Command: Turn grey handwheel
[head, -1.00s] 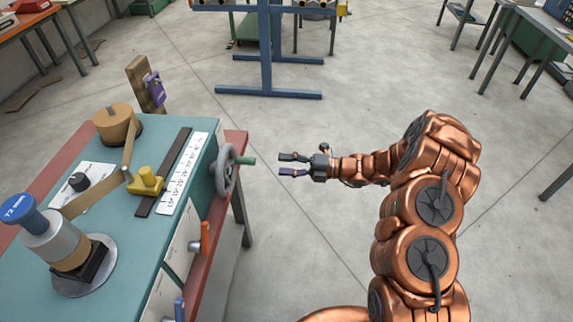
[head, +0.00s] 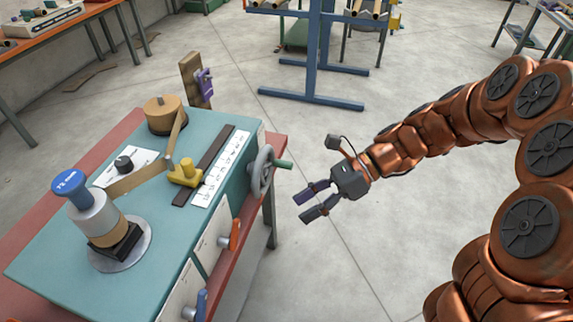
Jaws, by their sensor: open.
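The grey handwheel (head: 260,171) is on the right side of the teal-topped winder (head: 138,133). A green crank handle (head: 282,164) sticks out from it to the right. My gripper (head: 308,206) is to the right of the handwheel and nearer the camera, apart from it. Its two dark purplish fingers are spread and empty, pointing left and down toward the machine.
Below the handwheel, an orange-handled lever (head: 235,234) and a blue-handled lever (head: 201,304) stand out from the winder's front. A blue steel rack (head: 314,60) stands behind. The floor (head: 335,265) right of the machine is clear.

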